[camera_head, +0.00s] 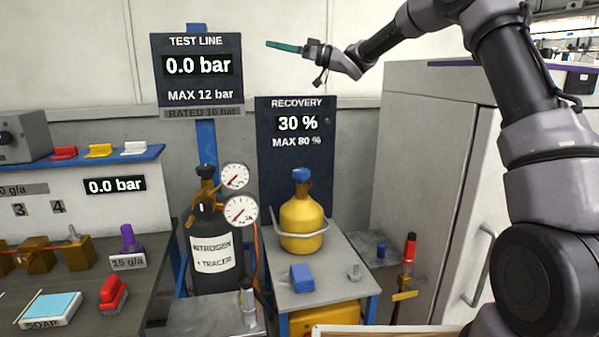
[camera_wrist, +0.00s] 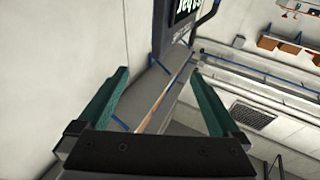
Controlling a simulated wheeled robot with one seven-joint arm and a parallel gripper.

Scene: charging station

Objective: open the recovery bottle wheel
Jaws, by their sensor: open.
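The recovery bottle (camera_head: 302,226) is yellow and stands upright on a small grey-topped stand, with a pale hose or ring around its body. Its blue wheel (camera_head: 301,175) sits on top of the neck, and nothing touches it. My gripper (camera_head: 268,44) has green fingers and is high in front of the wall, above and a little left of the bottle, well apart from it. In the wrist view my gripper (camera_wrist: 165,95) is open and empty between its two green fingers. The bottle and wheel do not show in the wrist view.
The recovery display (camera_head: 296,150) reads 30 % and stands behind the bottle. The nitrogen cylinder (camera_head: 213,245) with two gauges stands close on the left. A blue block (camera_head: 301,278) lies in front of the bottle. A tall grey cabinet (camera_head: 435,170) stands at right.

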